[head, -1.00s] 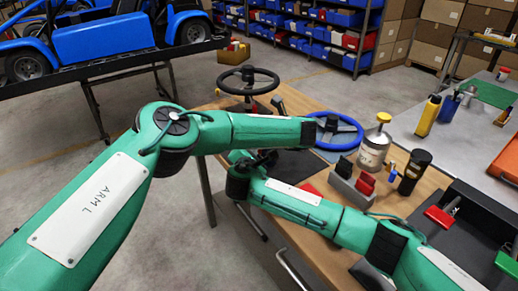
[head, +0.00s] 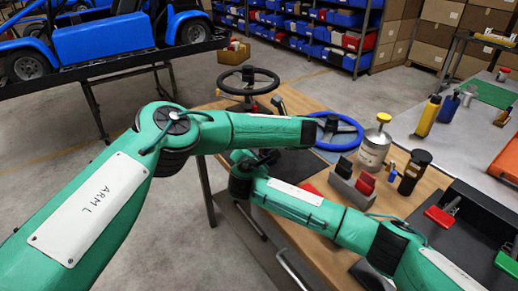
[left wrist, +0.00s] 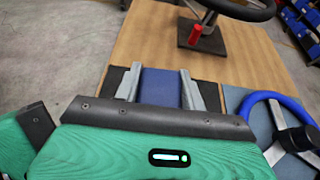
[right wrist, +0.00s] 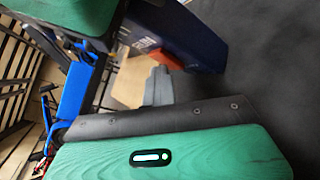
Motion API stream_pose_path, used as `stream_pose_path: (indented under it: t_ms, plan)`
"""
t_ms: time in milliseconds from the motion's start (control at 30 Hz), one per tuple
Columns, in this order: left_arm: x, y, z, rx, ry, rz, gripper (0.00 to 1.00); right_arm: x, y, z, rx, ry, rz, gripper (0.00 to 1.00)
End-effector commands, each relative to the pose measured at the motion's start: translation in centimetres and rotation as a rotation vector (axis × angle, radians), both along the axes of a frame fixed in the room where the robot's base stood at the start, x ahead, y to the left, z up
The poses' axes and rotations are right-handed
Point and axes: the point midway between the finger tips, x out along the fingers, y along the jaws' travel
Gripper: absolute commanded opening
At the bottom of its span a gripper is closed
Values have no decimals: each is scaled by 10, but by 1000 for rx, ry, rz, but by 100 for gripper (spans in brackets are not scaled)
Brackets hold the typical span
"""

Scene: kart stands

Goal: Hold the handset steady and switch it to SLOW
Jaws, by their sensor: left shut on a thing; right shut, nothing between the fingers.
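The dark blue handset (left wrist: 161,88) is between the two grey fingers of my left gripper (left wrist: 160,76), which is shut on it above the table. The handset also shows in the right wrist view (right wrist: 188,32), with blurred pale lettering and an orange-red part (right wrist: 160,57) on its side. My right gripper (right wrist: 158,72) is shut and empty, its fingertips close to the orange-red part. I cannot tell whether they touch it. The switch's position cannot be read.
The wooden table (head: 318,182) bears a black steering wheel (head: 248,82), a blue steering wheel (head: 335,132), a yellow-capped can (head: 374,148), a black cylinder (head: 414,172) and a grey holder with red and dark blocks (head: 352,190). A dark tray (head: 470,235) lies at the right.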

Motion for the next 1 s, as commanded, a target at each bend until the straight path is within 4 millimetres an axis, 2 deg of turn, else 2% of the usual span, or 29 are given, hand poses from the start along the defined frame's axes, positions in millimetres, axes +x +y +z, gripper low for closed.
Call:
stream_pose_path:
  t_ms: [33, 433, 1000]
  plan:
    - [-2, 2, -3, 5, 9, 6, 10, 5, -9, 1, -6, -3, -17, 0]
    - [-2, 3, -5, 6, 12, 8, 10, 5, -11, 1, -7, -4, -22, 0]
    - [-2, 2, -7, 4, 13, 4, 10, -6, 5, 3, -3, -2, -12, 0]
